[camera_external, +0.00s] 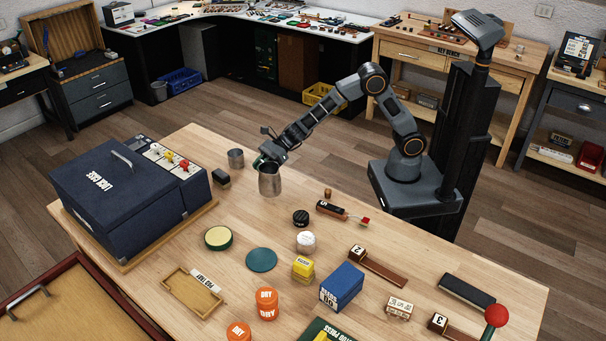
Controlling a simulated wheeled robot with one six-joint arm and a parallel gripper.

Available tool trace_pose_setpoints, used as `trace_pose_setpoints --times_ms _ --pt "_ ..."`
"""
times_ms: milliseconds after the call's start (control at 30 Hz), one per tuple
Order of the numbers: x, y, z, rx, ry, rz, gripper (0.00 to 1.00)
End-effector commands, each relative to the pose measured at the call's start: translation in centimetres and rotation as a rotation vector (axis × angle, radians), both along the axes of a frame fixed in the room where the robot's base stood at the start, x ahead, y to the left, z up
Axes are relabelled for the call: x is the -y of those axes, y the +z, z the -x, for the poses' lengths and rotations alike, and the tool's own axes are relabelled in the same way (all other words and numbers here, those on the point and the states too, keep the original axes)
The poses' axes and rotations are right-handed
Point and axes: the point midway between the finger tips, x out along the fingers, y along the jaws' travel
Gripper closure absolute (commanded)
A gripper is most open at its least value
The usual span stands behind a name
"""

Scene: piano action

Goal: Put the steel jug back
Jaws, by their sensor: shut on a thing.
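The steel jug (270,184) is a silver-grey metal vessel, upright, near the far edge of the wooden table (310,285). My gripper (268,160) is shut on the steel jug at its upper rim, coming down from the upper right. The fingertips are small here and partly merge with the jug's rim. I cannot tell whether the jug's base touches the table or is just above it. A smaller grey metal cup (236,158) stands to the left of the jug.
A dark blue case (115,190) stands left. A small black block (221,178) lies between it and the jug. A teal disc (261,260), green-rimmed tin (218,238), black lid (300,218), white ball (306,241) and blue box (341,287) lie nearer. Table just below the jug is clear.

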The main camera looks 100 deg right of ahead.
Motion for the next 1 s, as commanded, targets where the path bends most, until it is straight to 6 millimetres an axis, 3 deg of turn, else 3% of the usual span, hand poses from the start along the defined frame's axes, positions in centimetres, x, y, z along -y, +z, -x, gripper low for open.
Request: trace_pose_setpoints --times_ms 267,500,933,967,1000 --pt "-0.1 -0.9 -0.8 0.002 0.000 -0.001 1.00" --pt "-0.1 -3.8 -0.9 0.000 0.000 -0.002 1.00" --pt "-0.1 -4.3 -0.9 0.002 0.000 -0.002 1.00" --pt "-0.1 -4.3 -0.9 0.001 0.000 -0.001 0.85" --pt "-0.1 -4.2 -0.9 0.001 0.000 -0.001 0.81"
